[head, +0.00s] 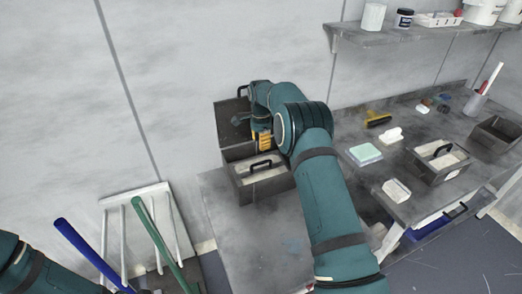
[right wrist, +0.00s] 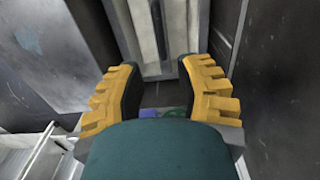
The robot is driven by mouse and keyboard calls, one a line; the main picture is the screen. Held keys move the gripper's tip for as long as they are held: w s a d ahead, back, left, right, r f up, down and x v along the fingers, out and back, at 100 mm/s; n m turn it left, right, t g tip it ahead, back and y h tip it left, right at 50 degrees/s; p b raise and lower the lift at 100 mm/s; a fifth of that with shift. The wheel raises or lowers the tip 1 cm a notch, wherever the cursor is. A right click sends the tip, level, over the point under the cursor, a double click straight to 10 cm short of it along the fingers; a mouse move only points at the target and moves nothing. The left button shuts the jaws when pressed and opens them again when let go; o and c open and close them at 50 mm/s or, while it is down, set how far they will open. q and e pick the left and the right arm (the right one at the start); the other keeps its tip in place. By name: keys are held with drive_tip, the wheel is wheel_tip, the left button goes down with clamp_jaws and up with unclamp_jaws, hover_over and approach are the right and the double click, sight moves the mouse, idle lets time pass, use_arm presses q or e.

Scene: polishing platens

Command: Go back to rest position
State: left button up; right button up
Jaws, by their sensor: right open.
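My right gripper (head: 262,138) is in front of the wall, just above a dark grey box (head: 232,155) with a black handle on the counter. Its yellow fingers are only partly visible behind my arm. In the right wrist view the gripper (right wrist: 160,75) is open, its yellow and black fingers wide apart with nothing held between them. Small blue and green patches show low between the fingers, too hidden to name. Of my left arm only a teal link shows at the lower left; its gripper is out of view.
A grey tote (head: 440,158) with a handle, a green-topped block (head: 364,153) and a white block (head: 396,190) stand on the counter to the right. A shelf (head: 410,35) with jars hangs above. A white rack (head: 135,195) with blue and green poles stands left.

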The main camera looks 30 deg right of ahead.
drive_tip(key=shift+r, duration=0.85)
drive_tip(key=shift+r, duration=0.1)
